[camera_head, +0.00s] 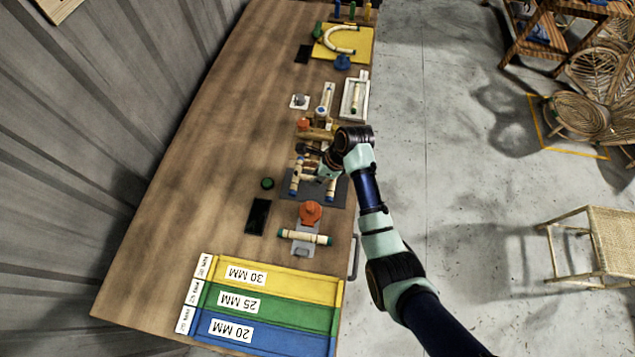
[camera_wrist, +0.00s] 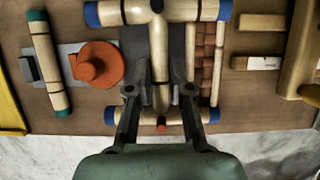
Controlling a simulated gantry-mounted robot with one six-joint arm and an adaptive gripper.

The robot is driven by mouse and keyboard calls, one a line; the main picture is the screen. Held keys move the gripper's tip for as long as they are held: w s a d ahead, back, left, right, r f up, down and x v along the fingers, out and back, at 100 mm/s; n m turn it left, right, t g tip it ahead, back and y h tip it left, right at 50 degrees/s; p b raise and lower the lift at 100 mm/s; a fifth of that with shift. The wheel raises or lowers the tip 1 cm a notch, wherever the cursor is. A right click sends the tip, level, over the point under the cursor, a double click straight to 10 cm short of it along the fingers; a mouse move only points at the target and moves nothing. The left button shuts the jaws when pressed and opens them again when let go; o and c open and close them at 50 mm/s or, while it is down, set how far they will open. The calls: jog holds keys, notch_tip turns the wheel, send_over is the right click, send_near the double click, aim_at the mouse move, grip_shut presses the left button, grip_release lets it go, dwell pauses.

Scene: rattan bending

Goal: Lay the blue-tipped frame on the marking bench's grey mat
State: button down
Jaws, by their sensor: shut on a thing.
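The blue-tipped frame (camera_head: 297,178) is pale rattan with two bars joined by a middle piece. It is over the grey mat (camera_head: 312,193) in the head view; I cannot tell if it touches. In the wrist view the frame (camera_wrist: 190,10) has one bar at the top edge and one across the lower middle, with blue ends. My gripper (camera_head: 318,172) is shut on the frame's middle piece, its fingers (camera_wrist: 160,80) on either side of it. My wrist hides part of the frame in the head view.
An orange-knobbed clamp (camera_head: 311,212) with a green-tipped rattan piece (camera_head: 305,237) stands close in front. Coloured trays (camera_head: 270,303) fill the bench's near end. A black panel (camera_head: 258,216) and green button (camera_head: 267,183) lie left. A white tray (camera_head: 355,95) stands farther back. The bench's left side is clear.

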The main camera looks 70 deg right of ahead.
aim_at(317, 188)
jog(key=shift+f+b, duration=0.55)
jog(key=shift+f, duration=1.95)
jog(key=shift+f, duration=0.2)
jog(key=c, duration=1.1)
grip_release()
jog(key=shift+o, duration=0.2)
jog(key=p+v, duration=0.3)
jog(key=v, duration=0.9)
jog(key=shift+r, duration=0.2)
